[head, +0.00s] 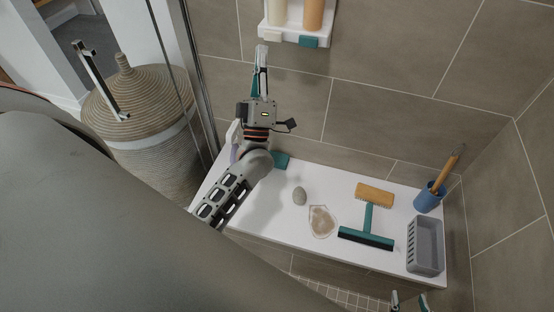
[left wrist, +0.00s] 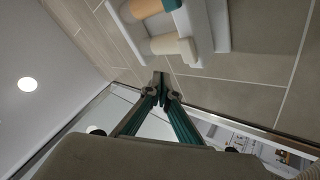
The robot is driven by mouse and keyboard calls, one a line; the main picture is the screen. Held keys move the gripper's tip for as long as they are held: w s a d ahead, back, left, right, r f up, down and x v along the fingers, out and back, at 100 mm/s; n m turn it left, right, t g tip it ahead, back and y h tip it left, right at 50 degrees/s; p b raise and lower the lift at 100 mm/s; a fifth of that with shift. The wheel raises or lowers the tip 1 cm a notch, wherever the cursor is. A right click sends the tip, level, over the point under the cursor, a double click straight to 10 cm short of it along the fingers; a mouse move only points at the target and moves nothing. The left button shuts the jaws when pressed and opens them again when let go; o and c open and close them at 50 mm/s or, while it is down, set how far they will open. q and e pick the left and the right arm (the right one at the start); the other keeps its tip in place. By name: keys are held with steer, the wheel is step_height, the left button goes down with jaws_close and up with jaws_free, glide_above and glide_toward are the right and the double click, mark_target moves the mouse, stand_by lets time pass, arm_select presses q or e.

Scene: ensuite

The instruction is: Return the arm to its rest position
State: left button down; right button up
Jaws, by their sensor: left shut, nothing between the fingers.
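My left gripper (head: 262,50) is raised above the white bench, pointing up the tiled wall, just below and left of the white wall shelf. Its fingers are shut with nothing between them. In the left wrist view the closed fingertips (left wrist: 160,78) meet in front of the wall, close below the shelf in the picture. My left arm reaches in from the lower left across the bench's left end. The tips of my right gripper (head: 409,300) just show at the bottom edge, apart from each other, with nothing seen between them.
A wicker basket (head: 150,150) stands left.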

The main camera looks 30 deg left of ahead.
stand_by(0.3)
arm_select(q)
steer(key=s+d+f+m+g+h, duration=0.2)
steer(key=d+f+m+g+h, duration=0.1)
steer(key=d+f+m+h, duration=0.55)
steer(key=s+d+f+m+g+h, duration=0.25)
steer(key=f+m+h, duration=0.35)
steer(key=f, duration=0.6)
steer(key=s+d+f+m+g, duration=0.2)
steer(key=s+f+m+g, duration=0.1)
steer(key=s+f, duration=0.6)
steer(key=s+d+f+m+g, duration=0.3)
steer(key=s+f+m+g, duration=0.1)
steer(key=s+f, duration=0.4)
steer(key=shift+s+d+f+g, duration=0.15)
steer(key=shift+s+f+g, duration=0.2)
steer(key=shift+f+g, duration=0.45)
